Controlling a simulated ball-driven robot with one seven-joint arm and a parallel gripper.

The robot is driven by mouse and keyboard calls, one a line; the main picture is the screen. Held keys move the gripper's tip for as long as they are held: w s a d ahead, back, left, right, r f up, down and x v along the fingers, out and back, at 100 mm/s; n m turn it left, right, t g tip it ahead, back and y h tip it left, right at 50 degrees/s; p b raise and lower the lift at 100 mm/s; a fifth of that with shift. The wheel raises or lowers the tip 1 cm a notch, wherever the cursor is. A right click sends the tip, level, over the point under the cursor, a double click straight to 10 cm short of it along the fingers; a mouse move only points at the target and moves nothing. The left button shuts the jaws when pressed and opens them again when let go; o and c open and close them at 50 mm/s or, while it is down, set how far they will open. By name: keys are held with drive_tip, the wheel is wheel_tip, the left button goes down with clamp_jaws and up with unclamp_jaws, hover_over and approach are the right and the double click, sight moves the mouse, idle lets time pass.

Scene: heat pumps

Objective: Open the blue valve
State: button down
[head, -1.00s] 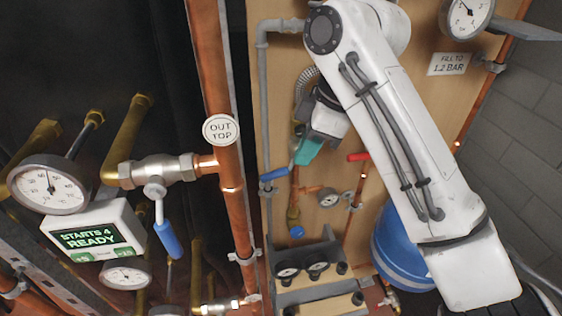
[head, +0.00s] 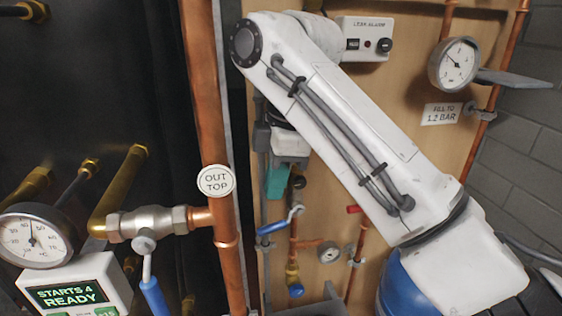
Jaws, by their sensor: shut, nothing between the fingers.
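A valve with a blue lever handle (head: 272,228) sits on the piping of the wooden board, near the picture's middle. Its lever runs from the blue grip at lower left up to the right. My gripper (head: 277,185), with teal fingers, is above this handle, with a visible gap in the picture. It is shut and empty; its fingertips are small and partly dark. Another lever valve with a blue grip (head: 154,296) hangs from the brass and copper pipe at left, its lever pointing down. A small blue knob (head: 296,290) is below the first handle.
A vertical copper pipe with an "OUT TOP" tag (head: 216,181) stands left of my gripper. A red handle (head: 354,209) and small gauge (head: 328,252) are to the right. A blue tank (head: 398,288) is at lower right. My arm covers much of the board.

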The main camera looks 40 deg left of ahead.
sight(273, 226)
drive_tip(key=f, duration=0.4)
drive_tip(key=w+f, duration=0.1)
drive_tip(key=f, duration=0.1)
drive_tip(key=shift+a+f, duration=0.2)
drive_tip(key=shift+f, duration=0.1)
drive_tip(key=shift+a+r+p, duration=0.1)
drive_tip(key=shift+p, duration=0.5)
drive_tip(key=shift+p, duration=0.3)
